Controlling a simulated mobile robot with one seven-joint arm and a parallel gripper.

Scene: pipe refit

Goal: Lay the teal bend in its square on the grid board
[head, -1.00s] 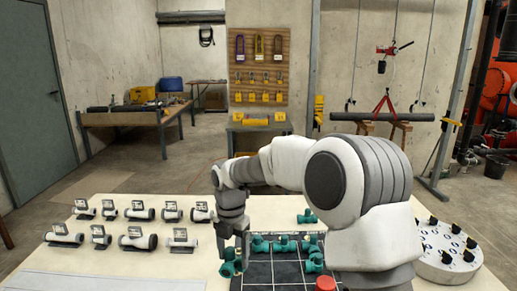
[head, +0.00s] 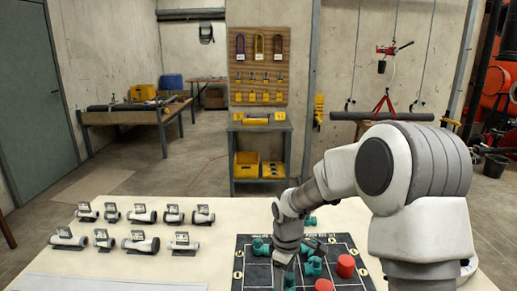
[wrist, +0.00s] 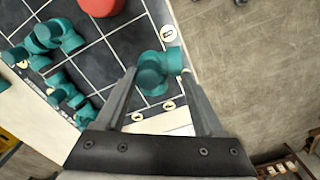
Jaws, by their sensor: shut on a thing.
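My gripper (head: 284,264) is over the grid board (head: 250,272), left of its middle. It points down and is shut on a teal bend (head: 290,281), one finger on each side. In the wrist view the bend (wrist: 151,78) sits between the fingertips, over dark squares near the board's pale edge (wrist: 162,125). I cannot tell whether the bend touches the board. Other teal fittings lie on the board, one at the back left (head: 261,246) and one right of my gripper (head: 313,266). My wrist partly hides the board's middle.
Two red pieces (head: 346,265) stand on the board's right part. A teal fitting (head: 310,221) lies on the table behind the board. Several white pipe parts (head: 140,244) stand in two rows on the left.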

